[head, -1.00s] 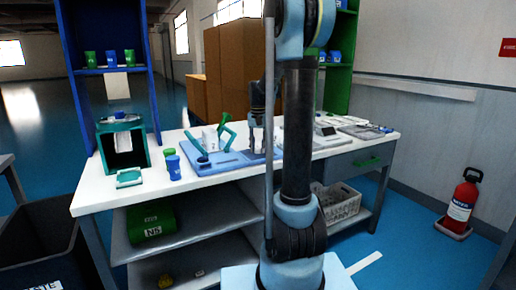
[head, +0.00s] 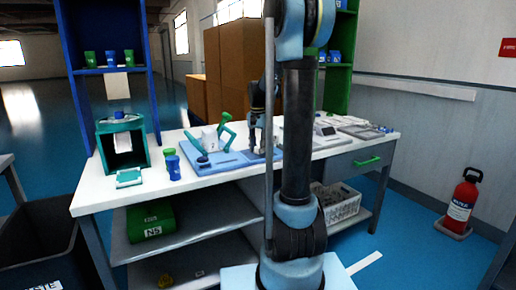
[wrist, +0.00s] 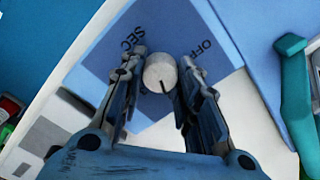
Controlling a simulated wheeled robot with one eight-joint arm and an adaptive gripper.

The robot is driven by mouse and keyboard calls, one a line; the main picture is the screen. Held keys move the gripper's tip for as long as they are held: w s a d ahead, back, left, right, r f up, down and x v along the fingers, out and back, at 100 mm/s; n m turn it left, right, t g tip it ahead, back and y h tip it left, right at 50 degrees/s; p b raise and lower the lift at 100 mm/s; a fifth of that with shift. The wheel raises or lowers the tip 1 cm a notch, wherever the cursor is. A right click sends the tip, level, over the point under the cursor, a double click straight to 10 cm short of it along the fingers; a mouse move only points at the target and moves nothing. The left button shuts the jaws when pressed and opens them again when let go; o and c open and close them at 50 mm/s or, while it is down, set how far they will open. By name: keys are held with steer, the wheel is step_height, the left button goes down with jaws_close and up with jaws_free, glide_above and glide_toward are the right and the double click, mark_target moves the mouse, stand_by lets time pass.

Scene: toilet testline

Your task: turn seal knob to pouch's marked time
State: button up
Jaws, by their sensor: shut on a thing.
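In the wrist view, a pale round knob (wrist: 160,73) with a short dark line at its lower edge sits on a blue panel (wrist: 182,28). The panel has dark lettering, "SEC" to the left of the knob and "OFF" to the right. My gripper (wrist: 158,76) is shut on the knob, one finger on each side. In the head view my gripper (head: 261,148) is at the right part of the blue base (head: 217,164), near a teal lever (head: 227,131). I cannot make out the pouch or its marked time.
A teal open box (head: 108,148) and small blue and green containers (head: 174,168) stand left on the white table (head: 92,200). Flat items lie at the table's right. A dark bin (head: 35,235) is at front left. A fire extinguisher (head: 461,203) stands by the right wall.

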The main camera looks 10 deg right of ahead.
mark_target(258, 147)
steer(key=o, duration=1.1)
steer(key=shift+c, duration=0.2)
step_height(258, 147, up, 12)
